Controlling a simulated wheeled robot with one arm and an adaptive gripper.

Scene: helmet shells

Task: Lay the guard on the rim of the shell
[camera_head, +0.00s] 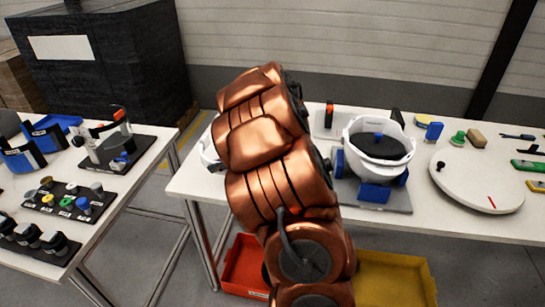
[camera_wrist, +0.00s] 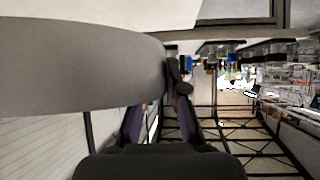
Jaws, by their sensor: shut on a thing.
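The white helmet shell (camera_head: 356,165) sits in a fixture with blue blocks (camera_head: 374,192) on the right-hand table, with a black part (camera_head: 380,147) across its opening. In the wrist view my gripper (camera_wrist: 168,92) is shut on a large dark grey curved piece (camera_wrist: 80,62), which appears to be the guard. The piece extends from the fingers to the left edge of the picture. In the head view my copper arm hides my gripper and the held piece. I cannot tell how far the guard is from the shell's rim.
A round white turntable (camera_head: 476,180) stands right of the shell, with small tools and blocks around it. A left table (camera_head: 128,190) carries black trays of parts. A red bin (camera_head: 245,266) and a yellow bin (camera_head: 398,279) are below the right table.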

